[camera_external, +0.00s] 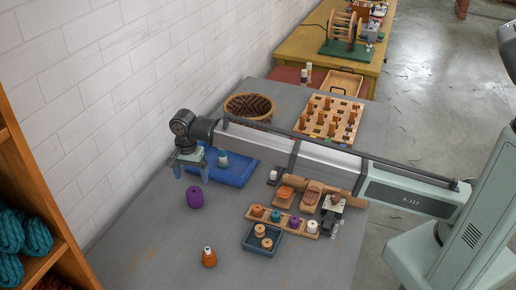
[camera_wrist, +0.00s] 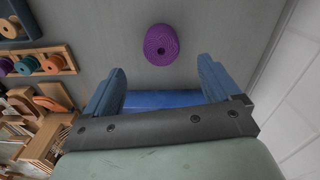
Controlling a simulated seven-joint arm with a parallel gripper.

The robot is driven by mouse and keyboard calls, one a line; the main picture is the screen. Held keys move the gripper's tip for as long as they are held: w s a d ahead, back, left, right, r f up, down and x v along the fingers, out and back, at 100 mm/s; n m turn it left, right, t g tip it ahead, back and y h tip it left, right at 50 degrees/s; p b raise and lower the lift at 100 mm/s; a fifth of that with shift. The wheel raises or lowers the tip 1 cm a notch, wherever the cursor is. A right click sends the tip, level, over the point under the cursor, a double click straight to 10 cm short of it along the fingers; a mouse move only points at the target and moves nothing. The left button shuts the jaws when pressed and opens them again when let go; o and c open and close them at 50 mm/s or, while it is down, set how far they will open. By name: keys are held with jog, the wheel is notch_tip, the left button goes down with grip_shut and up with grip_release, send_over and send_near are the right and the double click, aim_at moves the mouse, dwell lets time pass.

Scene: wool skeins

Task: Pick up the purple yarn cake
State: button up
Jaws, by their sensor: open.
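The purple yarn cake (camera_external: 195,197) stands alone on the grey table, near the wall side. In the wrist view the purple yarn cake (camera_wrist: 161,44) shows from above, a little beyond the fingertips and roughly centred between them. My gripper (camera_external: 191,170) is above the table, close to the cake and over the edge of the blue tray. In the wrist view its two blue fingers (camera_wrist: 160,80) are spread wide with nothing between them.
A blue tray (camera_external: 240,176) with a bottle lies behind the cake. An orange bottle (camera_external: 209,258) stands in front. A wooden rack (camera_external: 283,221) of small spools, a dark tray (camera_external: 250,243) and brushes are to the right. A woven basket (camera_external: 249,106) is farther back. Table around the cake is clear.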

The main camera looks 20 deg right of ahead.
aim_at(194, 191)
notch_tip(194, 191, down, 11)
jog(key=shift+w, duration=0.15)
jog(key=c, duration=1.1)
jog(key=shift+c, duration=0.2)
jog(key=shift+r, duration=0.15)
